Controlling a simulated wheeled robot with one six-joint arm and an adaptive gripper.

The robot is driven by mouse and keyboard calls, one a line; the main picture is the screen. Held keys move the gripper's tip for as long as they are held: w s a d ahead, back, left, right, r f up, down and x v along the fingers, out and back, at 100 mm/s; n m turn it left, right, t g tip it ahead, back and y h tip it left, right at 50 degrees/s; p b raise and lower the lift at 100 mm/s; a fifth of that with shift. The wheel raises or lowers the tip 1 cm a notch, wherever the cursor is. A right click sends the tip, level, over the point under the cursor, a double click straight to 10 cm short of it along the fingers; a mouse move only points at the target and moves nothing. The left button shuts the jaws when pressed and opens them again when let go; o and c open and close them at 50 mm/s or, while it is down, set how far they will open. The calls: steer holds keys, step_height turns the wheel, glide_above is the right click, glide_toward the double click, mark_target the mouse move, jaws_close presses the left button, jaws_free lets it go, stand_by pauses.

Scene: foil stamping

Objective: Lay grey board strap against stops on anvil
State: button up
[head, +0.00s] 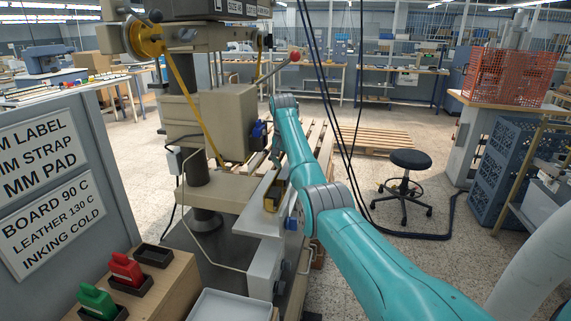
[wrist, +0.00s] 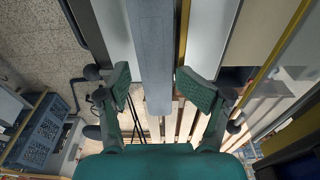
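A long grey strap-like piece (wrist: 152,55) runs down the middle of the wrist view, between my gripper's two green finger pads. My gripper (wrist: 158,88) is open, and a narrow gap shows on each side of the piece. How far the piece is below the pads is hard to tell. In the head view my teal arm reaches to the press, and my gripper is mostly hidden there. I cannot make out the stops.
The press body (head: 215,120) with yellow foil (head: 185,90) stands close to my arm. Red (head: 126,268) and green (head: 97,300) handled blocks sit in a rack at lower left. A pallet (head: 368,140) and stool (head: 410,160) stand beyond on open floor.

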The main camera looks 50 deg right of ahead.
mark_target(284, 171)
steer(key=shift+d+r, duration=0.1)
steer(key=shift+r, duration=0.15)
steer(key=shift+r, duration=0.25)
steer(key=shift+s+a+r, duration=0.1)
steer(key=shift+a+r, duration=0.05)
steer(key=shift+r, duration=0.95)
steer(key=shift+a+r, duration=0.15)
steer(key=shift+r, duration=1)
steer(key=shift+s+a+r, duration=0.1)
steer(key=shift+a+r, duration=0.05)
steer(key=shift+r, duration=0.95)
